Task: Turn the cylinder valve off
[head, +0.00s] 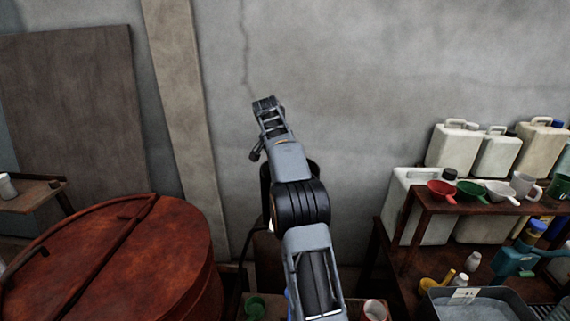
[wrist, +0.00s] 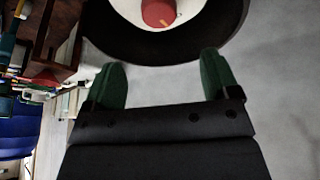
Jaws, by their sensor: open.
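In the wrist view a round red knob (wrist: 158,12) with a yellow-orange mark sits at the top edge, partly cut off. A pale surface surrounds it, inside a thick black ring (wrist: 130,51). My gripper (wrist: 160,80) is open and empty, its two green fingertips apart just below the ring, not around the knob. In the head view my gripper (head: 266,104) is raised in front of the grey wall. A dark, rounded thing (head: 265,184) shows behind my arm, perhaps the same ring; my arm hides most of it and the knob.
A large rusty-red vat with a lid (head: 110,255) stands at the left. A grey tray (head: 470,304) is below. The wall area above my gripper is clear.

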